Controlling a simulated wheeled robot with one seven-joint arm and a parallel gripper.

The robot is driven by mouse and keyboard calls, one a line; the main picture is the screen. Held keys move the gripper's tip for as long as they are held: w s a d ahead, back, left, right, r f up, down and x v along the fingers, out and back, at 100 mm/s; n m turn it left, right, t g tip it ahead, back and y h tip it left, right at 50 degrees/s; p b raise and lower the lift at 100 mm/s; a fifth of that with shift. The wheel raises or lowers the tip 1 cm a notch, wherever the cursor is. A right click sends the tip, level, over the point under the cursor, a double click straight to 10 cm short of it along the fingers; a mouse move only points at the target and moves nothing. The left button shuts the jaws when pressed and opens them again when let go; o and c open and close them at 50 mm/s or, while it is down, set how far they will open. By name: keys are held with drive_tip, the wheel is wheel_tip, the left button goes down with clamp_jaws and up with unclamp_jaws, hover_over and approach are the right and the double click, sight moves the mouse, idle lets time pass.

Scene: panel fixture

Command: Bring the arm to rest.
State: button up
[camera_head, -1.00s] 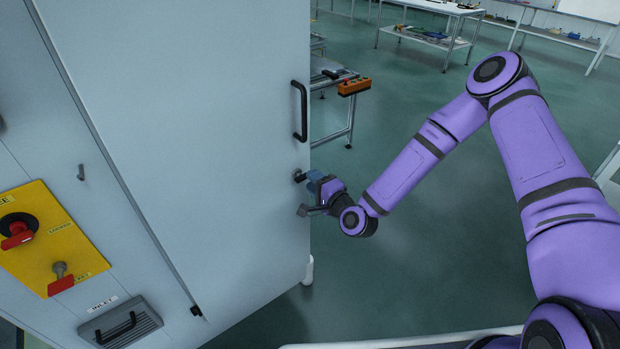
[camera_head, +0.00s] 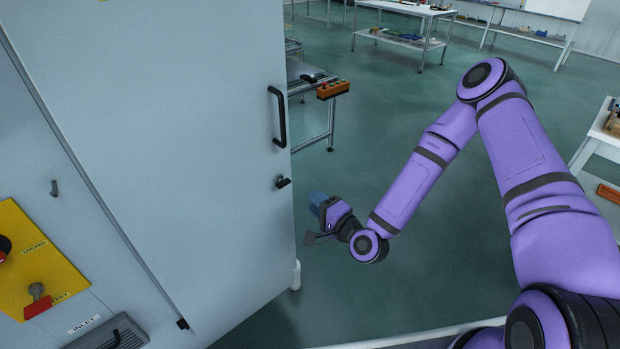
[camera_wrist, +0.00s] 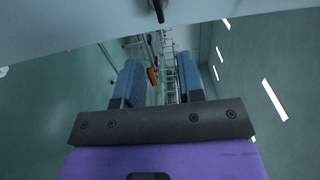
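My gripper (camera_head: 314,220) hangs in free air just right of the large pale grey door panel (camera_head: 190,150), apart from it. In the wrist view my gripper (camera_wrist: 160,82) shows two blue fingers spread apart with nothing between them. The door has a black bar handle (camera_head: 278,116) and, below it, a small dark latch (camera_head: 282,182) near its free edge. The latch also shows at the top of the wrist view (camera_wrist: 158,10). My purple arm is bent, its elbow high at the right.
A yellow plate (camera_head: 30,262) with red switch handles is on the cabinet at left. A bench with an orange button box (camera_head: 333,89) stands behind the door edge. A white table (camera_head: 595,140) is at right. The green floor between is clear.

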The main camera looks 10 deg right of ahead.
drive_tip(key=d+r+n+g+h, duration=0.4)
drive_tip(key=d+r+n, duration=0.25)
drive_tip(key=r, duration=0.45)
drive_tip(key=d+r+n+g+h, duration=0.3)
drive_tip(key=d+r+n+h, duration=0.15)
drive_tip(key=d+r, duration=0.45)
drive_tip(key=s+d+r+g, duration=0.1)
drive_tip(key=s+d+r, duration=0.2)
drive_tip(key=s+r, duration=0.6)
drive_tip(key=s+d+r+g+h, duration=0.1)
drive_tip(key=s+d+r, duration=0.2)
drive_tip(key=s+r, duration=0.6)
drive_tip(key=s, duration=0.8)
drive_tip(key=shift+s+r+g, duration=0.3)
drive_tip(key=shift+r+g, duration=0.05)
drive_tip(key=shift+g, duration=0.05)
drive_tip(key=shift+h, duration=0.25)
